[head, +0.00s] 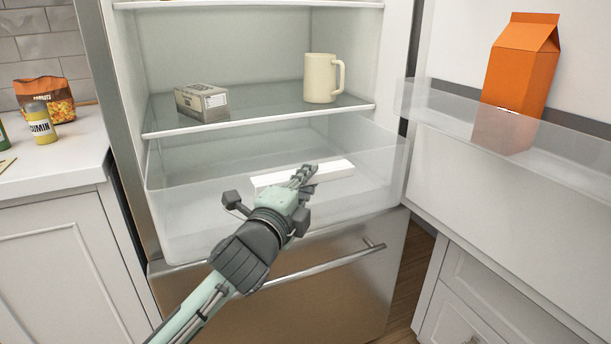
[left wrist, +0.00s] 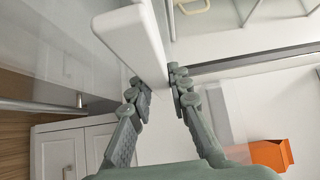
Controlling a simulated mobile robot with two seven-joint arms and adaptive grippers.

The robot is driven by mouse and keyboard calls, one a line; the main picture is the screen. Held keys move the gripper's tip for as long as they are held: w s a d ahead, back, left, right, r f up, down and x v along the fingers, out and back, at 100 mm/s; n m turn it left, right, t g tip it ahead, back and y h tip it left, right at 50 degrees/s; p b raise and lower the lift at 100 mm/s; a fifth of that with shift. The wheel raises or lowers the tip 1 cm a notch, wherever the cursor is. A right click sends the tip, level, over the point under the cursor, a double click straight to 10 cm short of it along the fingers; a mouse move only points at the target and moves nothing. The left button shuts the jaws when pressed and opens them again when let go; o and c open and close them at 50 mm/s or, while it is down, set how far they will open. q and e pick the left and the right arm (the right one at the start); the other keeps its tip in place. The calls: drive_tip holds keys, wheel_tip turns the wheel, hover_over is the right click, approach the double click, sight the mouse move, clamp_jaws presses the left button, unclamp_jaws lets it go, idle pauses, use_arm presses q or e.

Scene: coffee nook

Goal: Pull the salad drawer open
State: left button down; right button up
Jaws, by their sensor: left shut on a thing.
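The salad drawer (head: 200,222) is a clear, see-through bin low in the open fridge. Its front stands forward of the shelf edge above, and its inside shows from above. A white bar handle (head: 335,172) is on its front; it also shows in the left wrist view (left wrist: 135,30). My left gripper (head: 302,177) reaches in from the lower left and is shut on the handle. In the left wrist view its fingers (left wrist: 162,92) sit on either side of the bar's end. The fingers hide part of the handle in the head view. My right gripper is not in view.
Above, a glass shelf (head: 260,112) holds a grey box (head: 202,102) and a cream mug (head: 320,78). The open fridge door at right has a clear bin (head: 440,108) with an orange carton (head: 518,65). A steel lower drawer (head: 345,285) has a bar handle. A counter (head: 60,150) stands left.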

use_arm(q)
drive_tip(key=shift+f, duration=0.1)
drive_tip(key=c, duration=1.4)
unclamp_jaws()
drive_tip(key=v, duration=1.2)
drive_tip(key=a+f+n+g+y, duration=0.35)
drive_tip(key=a+f+n, duration=0.3)
drive_tip(key=f, duration=0.55)
drive_tip(key=a+f+n+g+y, duration=0.2)
drive_tip(key=a+f+n+y, duration=0.2)
drive_tip(key=a+f+n, duration=0.55)
drive_tip(key=s+a+f+n+g+y, duration=0.1)
drive_tip(key=s+a+f+n+g, duration=0.2)
drive_tip(key=s+f, duration=0.7)
drive_tip(key=s+a+f+n+g+y, duration=0.1)
drive_tip(key=s+a+f+g, duration=0.3)
drive_tip(key=s+a+f, duration=0.4)
drive_tip(key=s+f+n, duration=0.1)
drive_tip(key=s+f, duration=0.2)
drive_tip(key=f, duration=0.2)
drive_tip(key=shift+s+a+n, duration=0.15)
drive_tip(key=shift+a+n, duration=0.05)
drive_tip(key=shift+n, duration=0.2)
